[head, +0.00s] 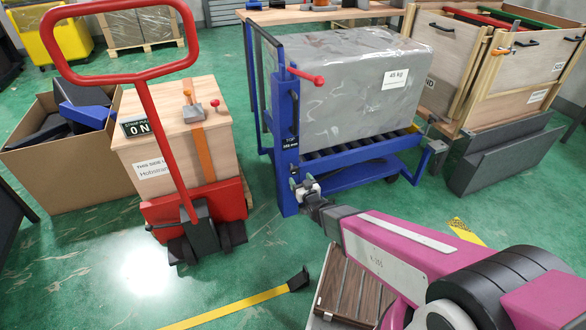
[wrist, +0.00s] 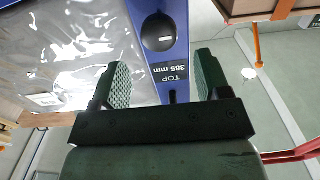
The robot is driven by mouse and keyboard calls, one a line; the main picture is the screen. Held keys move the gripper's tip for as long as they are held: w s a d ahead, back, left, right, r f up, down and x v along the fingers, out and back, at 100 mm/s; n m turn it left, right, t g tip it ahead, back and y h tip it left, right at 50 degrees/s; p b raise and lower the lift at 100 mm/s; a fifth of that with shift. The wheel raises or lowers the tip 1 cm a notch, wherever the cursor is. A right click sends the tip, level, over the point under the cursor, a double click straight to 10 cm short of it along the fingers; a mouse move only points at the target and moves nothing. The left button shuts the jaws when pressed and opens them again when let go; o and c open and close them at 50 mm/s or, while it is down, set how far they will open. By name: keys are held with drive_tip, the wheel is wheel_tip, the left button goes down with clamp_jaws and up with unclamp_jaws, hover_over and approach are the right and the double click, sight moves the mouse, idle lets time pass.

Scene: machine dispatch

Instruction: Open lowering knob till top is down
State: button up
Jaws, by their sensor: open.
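The lift table (head: 352,172) has a blue frame, a roller top and a blue post (head: 284,118) at its near left. The post carries a black label (wrist: 170,75) reading "TOP 385 mm", upside down in the wrist view. A round black knob (wrist: 159,32) with a pale mark sits on the post beside that label; I take it as the lowering knob. My gripper (wrist: 161,68) is open and empty, facing the post, with its green pads either side of it in the picture.
A grey wrapped load (head: 350,85) marked 45 kg rests on the rollers. A red-handled lever (head: 305,76) sticks out from the post. A red pallet jack (head: 170,125) with a wooden box stands left. Wooden crates (head: 500,75) stand right.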

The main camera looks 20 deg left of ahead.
sight(295, 171)
drive_tip(key=x, duration=0.9)
drive_tip(key=c, duration=0.9)
